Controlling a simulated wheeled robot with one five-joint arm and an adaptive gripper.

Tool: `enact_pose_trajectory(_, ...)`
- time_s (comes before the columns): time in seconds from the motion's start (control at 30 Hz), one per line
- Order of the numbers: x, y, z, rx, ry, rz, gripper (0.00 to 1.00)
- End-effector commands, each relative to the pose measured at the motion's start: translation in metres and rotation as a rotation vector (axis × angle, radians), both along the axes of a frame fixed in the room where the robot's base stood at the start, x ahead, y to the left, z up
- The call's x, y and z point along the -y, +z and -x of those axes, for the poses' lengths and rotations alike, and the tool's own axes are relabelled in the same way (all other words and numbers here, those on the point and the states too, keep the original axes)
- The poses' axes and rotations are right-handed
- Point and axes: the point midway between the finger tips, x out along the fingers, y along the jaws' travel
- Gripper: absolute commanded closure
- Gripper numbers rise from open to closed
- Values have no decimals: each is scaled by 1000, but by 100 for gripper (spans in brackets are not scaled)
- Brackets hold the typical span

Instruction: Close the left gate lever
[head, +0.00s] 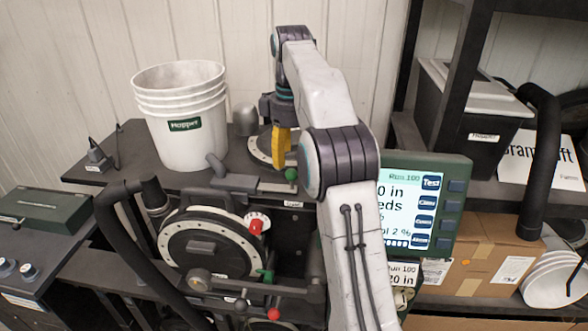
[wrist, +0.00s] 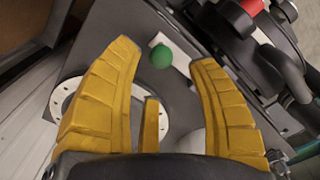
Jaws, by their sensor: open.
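A green ball knob (head: 291,174) sits on a pale flat bar on the dark top plate of the seed meter, behind the round meter housing (head: 212,243). I cannot tell for sure whether it belongs to the left gate lever. My gripper (head: 281,160) points down just behind and left of the knob, its yellow fingers partly hidden by my arm. In the wrist view my gripper (wrist: 165,60) is open and empty. The green knob (wrist: 161,56) shows in the gap beyond the fingertips, with no clear contact.
A stack of white buckets (head: 180,120) stands left of my gripper. A grey elbow (head: 216,166) rises behind the housing. A display screen (head: 420,205) stands right of my arm.

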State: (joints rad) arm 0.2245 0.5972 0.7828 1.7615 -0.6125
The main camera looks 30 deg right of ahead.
Motion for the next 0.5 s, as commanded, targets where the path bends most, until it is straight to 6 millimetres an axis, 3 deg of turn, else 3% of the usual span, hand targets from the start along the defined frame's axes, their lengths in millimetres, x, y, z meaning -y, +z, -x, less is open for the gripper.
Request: enact_pose_trajectory(0.5, 0, -54, 0, -3, 1, -1, 47)
